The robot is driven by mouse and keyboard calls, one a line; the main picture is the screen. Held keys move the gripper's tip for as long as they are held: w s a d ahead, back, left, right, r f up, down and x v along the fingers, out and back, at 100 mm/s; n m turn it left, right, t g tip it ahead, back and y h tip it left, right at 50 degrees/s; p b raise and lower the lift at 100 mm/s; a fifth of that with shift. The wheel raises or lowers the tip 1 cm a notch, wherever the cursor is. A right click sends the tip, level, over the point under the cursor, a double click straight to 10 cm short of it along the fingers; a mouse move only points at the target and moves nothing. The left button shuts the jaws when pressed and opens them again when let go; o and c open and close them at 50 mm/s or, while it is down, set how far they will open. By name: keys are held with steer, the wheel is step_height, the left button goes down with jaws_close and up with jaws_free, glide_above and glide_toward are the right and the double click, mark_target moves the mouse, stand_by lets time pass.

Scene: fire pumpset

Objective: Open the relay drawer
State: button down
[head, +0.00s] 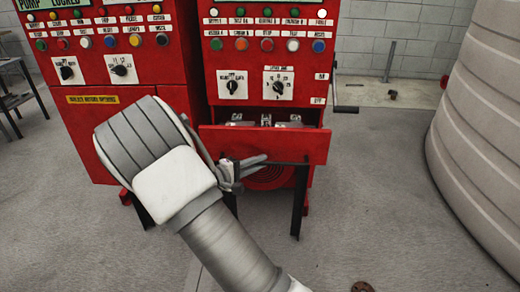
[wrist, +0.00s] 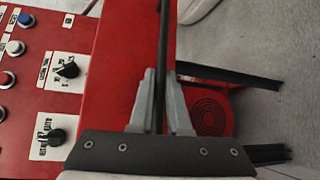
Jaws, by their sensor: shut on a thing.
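The relay drawer (head: 290,145) is in the right red cabinet, below its two rotary switches. It stands pulled out, and metal parts show inside over its front panel. A thin dark bar, seemingly the drawer's handle (wrist: 162,45), runs up the wrist view. My gripper (wrist: 160,105) has a finger on each side of this bar and is shut on it. In the head view my gripper (head: 252,164) is at the lower part of the drawer front, partly hidden by my wrist.
A left red cabinet (head: 95,95) stands beside the right one (head: 268,60). Dark legs (head: 300,205) stand below the drawer. A crank handle (head: 345,109) sticks out on the right. A large pale ribbed tank (head: 480,150) is far right. The floor between is mostly clear.

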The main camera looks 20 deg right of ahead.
steer(key=s+a, duration=0.4)
steer(key=s, duration=0.6)
steer(key=shift+a, duration=0.15)
steer(key=c, duration=0.9)
jaws_free()
steer(key=p+v, duration=0.3)
steer(key=v, duration=1.4)
steer(key=shift+a, duration=0.2)
steer(key=shift+d+r, duration=0.1)
